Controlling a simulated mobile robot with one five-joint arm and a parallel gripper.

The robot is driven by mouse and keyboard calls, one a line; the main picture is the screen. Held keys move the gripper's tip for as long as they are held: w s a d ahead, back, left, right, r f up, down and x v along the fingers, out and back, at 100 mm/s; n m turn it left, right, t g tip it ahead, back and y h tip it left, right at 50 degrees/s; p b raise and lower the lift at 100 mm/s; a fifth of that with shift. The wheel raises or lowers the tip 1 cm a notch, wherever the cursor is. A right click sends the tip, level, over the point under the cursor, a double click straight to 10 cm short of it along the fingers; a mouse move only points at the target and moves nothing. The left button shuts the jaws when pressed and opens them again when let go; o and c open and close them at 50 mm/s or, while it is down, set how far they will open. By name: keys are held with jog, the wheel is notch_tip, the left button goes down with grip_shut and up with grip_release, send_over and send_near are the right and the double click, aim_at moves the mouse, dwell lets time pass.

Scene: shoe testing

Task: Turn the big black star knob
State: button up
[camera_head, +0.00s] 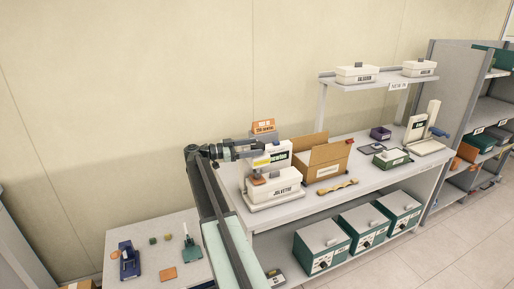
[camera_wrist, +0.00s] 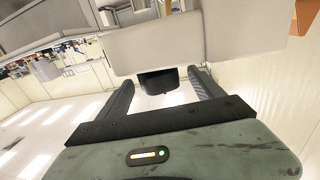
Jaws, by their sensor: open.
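A white testing machine (camera_head: 284,193) stands on the near left end of the bench, with an upright head and an orange sign above it. In the wrist view, a dark knob-like part (camera_wrist: 158,82) sticks out of the machine's white housing (camera_wrist: 190,45). It appears to be the black star knob; its star shape is not clear from this angle. My gripper (camera_wrist: 160,80) is open, with one finger on each side of the dark part and a gap visible on both sides. In the head view, my gripper (camera_head: 252,147) points right at the machine's upper part and hides the knob.
An open cardboard box (camera_head: 325,165) stands right beside the machine. A yellow-brown bone-shaped piece (camera_head: 338,187) lies in front of it. A raised shelf (camera_head: 350,88) spans the bench's back. A lower table (camera_head: 150,235) with small items stands at left.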

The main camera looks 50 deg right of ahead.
jog(key=v, duration=0.5)
jog(key=shift+w+a, duration=0.15)
jog(key=shift+a, duration=0.2)
dwell(0.3)
